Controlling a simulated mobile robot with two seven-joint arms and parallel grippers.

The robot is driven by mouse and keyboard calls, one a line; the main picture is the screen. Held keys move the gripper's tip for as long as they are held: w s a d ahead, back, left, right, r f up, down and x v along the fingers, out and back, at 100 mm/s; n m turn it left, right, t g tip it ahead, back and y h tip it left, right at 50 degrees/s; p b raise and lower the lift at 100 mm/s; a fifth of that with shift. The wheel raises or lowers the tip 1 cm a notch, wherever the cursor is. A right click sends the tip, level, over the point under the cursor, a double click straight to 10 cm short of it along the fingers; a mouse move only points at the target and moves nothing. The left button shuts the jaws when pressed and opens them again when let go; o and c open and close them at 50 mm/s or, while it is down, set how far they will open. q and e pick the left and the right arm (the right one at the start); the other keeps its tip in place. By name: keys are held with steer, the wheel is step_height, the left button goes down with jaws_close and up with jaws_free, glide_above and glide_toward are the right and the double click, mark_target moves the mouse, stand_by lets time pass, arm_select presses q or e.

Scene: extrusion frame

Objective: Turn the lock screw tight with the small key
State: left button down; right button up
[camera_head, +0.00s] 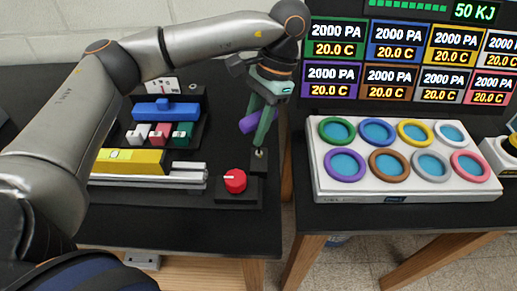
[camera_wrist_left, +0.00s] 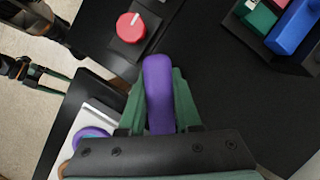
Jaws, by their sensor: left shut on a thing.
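My left gripper (camera_head: 262,130) is shut on a purple bar (camera_head: 248,123), apparently the handle of the small key. In the left wrist view, the purple bar (camera_wrist_left: 158,92) lies between the green fingers (camera_wrist_left: 157,100). No key shaft can be made out. Just below the fingertips in the head view is a black block with a small pale fitting (camera_head: 259,153), perhaps the lock screw. I cannot tell whether the key touches it. My right gripper (camera_wrist_left: 45,80) shows small at the left of the wrist view, and its opening is unclear.
A red knob (camera_head: 235,181) on a black base stands close by to the left. Yellow (camera_head: 130,161) and blue (camera_head: 165,110) blocks sit farther left. A white tray (camera_head: 405,190) of coloured rings is on the right table, across a gap. Screens stand behind it.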

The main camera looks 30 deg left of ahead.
mark_target(255, 115)
arm_select(q)
steer(key=shift+f+m, duration=0.1)
steer(key=shift+m, duration=0.2)
steer(key=shift+m+y, duration=0.3)
steer(key=shift+m, duration=0.5)
steer(key=shift+a+m+t, duration=0.1)
steer(key=shift+m+t, duration=0.3)
steer(key=shift+m, duration=0.3)
steer(key=shift+w, duration=0.1)
steer(key=shift+r+p, duration=1.45)
steer(key=shift+r, duration=0.15)
